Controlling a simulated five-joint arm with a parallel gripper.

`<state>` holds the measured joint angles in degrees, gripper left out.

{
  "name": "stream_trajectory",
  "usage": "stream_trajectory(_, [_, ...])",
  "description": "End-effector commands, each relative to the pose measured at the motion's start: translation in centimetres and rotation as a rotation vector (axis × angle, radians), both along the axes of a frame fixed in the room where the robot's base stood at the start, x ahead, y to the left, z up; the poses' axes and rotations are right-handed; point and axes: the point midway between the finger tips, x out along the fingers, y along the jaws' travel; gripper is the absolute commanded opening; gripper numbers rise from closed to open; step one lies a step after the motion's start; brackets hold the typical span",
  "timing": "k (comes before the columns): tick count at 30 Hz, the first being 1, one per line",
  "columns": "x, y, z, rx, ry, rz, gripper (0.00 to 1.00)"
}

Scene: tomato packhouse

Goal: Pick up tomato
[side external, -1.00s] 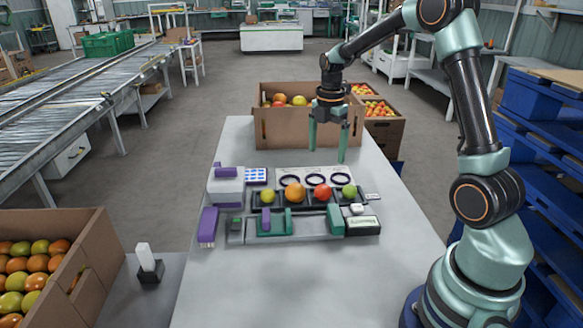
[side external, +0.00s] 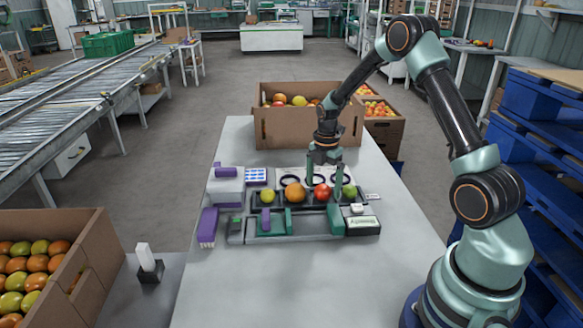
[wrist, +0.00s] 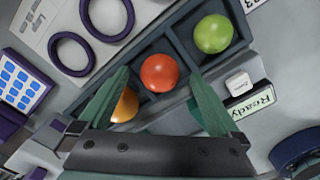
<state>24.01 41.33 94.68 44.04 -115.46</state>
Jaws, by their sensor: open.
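A red tomato (side external: 322,191) sits in one compartment of a dark tray (side external: 281,203). It also shows in the wrist view (wrist: 160,73), centred ahead of my fingers. My gripper (side external: 324,184) is open, with its green fingers pointing down over the red tomato, one to each side in the picture. Contact with it cannot be told. An orange tomato (side external: 295,192) and a yellow tomato (side external: 267,196) sit to its left, a green tomato (side external: 349,191) to its right. In the wrist view, my left finger partly hides the orange tomato (wrist: 125,106); the yellow one is not visible there.
Dark sizing rings (side external: 290,180) lie behind the tray. A green-and-grey fixture (side external: 337,220) and a "Ready" display (side external: 363,222) stand in front. A purple-and-grey device (side external: 226,187) is at the left. A cardboard crate (side external: 285,128) stands at the back. The near table is clear.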

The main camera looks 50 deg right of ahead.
Motion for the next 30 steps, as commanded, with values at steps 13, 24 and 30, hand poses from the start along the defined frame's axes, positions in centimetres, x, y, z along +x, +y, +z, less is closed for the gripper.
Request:
stream_trajectory(13, [0.02,-0.02,-0.94,-0.001,-0.001,0.0,0.65])
stream_trajectory(24, [0.03,-0.02,-0.89,-0.001,-0.002,0.0,0.37])
stream_trajectory(30, [0.06,-0.04,-0.03,-0.001,-0.002,0.0,0.37])
